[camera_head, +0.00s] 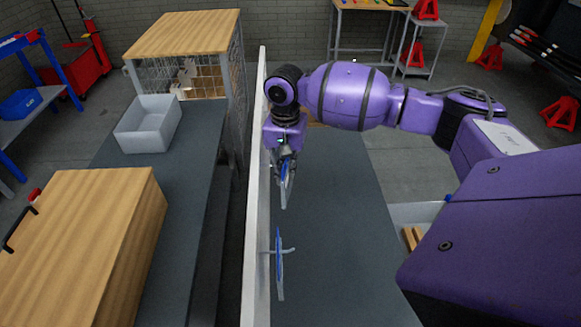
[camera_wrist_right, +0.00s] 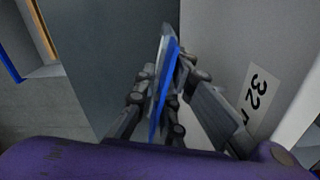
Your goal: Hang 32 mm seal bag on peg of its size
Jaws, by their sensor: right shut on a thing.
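My right gripper (camera_head: 286,158) points down over the dark bench, close to the right face of an upright white panel (camera_head: 255,190). It is shut on a thin clear bag with a blue strip (camera_head: 285,190). In the right wrist view the bag (camera_wrist_right: 166,75) stands edge-on between the fingers (camera_wrist_right: 158,90). A white label reading "32" (camera_wrist_right: 258,98) is on the panel beside the gripper; its last characters are cut off. A second blue-striped bag (camera_head: 280,265) hangs nearer to me on a peg (camera_head: 290,250). No peg is clear at the gripper. My left gripper is out of view.
The dark bench top (camera_head: 335,230) right of the panel is largely clear. A bin (camera_head: 418,215) with wooden pieces sits at its right edge. Left of the panel are a grey bin (camera_head: 148,135), a wooden box (camera_head: 85,225) and a wire cage (camera_head: 190,75).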

